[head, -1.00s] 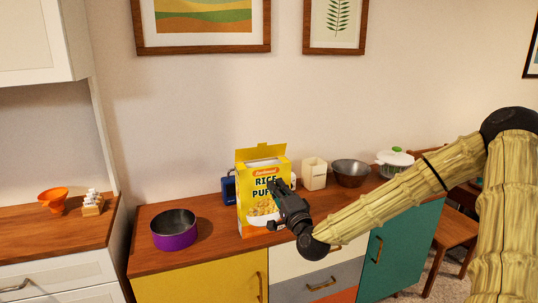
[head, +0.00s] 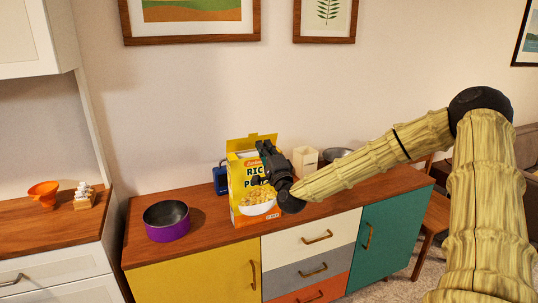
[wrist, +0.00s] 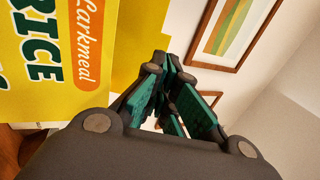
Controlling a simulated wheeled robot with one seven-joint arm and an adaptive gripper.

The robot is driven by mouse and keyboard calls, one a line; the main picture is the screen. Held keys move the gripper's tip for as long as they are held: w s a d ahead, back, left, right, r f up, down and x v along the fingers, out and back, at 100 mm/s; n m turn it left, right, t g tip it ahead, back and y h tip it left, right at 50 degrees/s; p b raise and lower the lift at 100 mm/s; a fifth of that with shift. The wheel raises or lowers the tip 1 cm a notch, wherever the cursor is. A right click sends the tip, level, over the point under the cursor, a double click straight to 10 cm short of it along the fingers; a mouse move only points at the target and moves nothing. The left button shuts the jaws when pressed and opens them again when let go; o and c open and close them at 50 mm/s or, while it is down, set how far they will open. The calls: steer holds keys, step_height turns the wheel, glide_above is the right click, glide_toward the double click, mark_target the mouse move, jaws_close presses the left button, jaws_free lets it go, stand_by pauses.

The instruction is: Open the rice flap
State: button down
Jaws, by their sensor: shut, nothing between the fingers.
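The yellow rice cereal box (head: 243,190) stands upright on the sideboard. Its flap (head: 250,141) stands up at the back of the top edge. In the wrist view the box front (wrist: 45,65) fills the left side, turned sideways, with the yellow flap (wrist: 128,40) beyond it. My gripper (head: 264,150) is shut and empty, with its tips near the top right of the box front. It hides part of the lettering. In the wrist view its fingers (wrist: 168,72) are together, pointing past the box top; I cannot tell whether they touch the flap.
A purple pot (head: 166,229) stands left of the box, and a blue object (head: 221,178) is partly behind it. A cream container (head: 305,158) and a grey bowl (head: 338,155) stand to the right, near my arm. The wooden top (head: 205,235) is clear between pot and box.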

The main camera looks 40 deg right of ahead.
mark_target(259, 139)
steer(key=shift+p+x, duration=0.55)
steer(key=shift+x, duration=1.5)
steer(key=shift+a, duration=0.1)
steer(key=shift+w, duration=0.15)
steer(key=shift+w, duration=0.1)
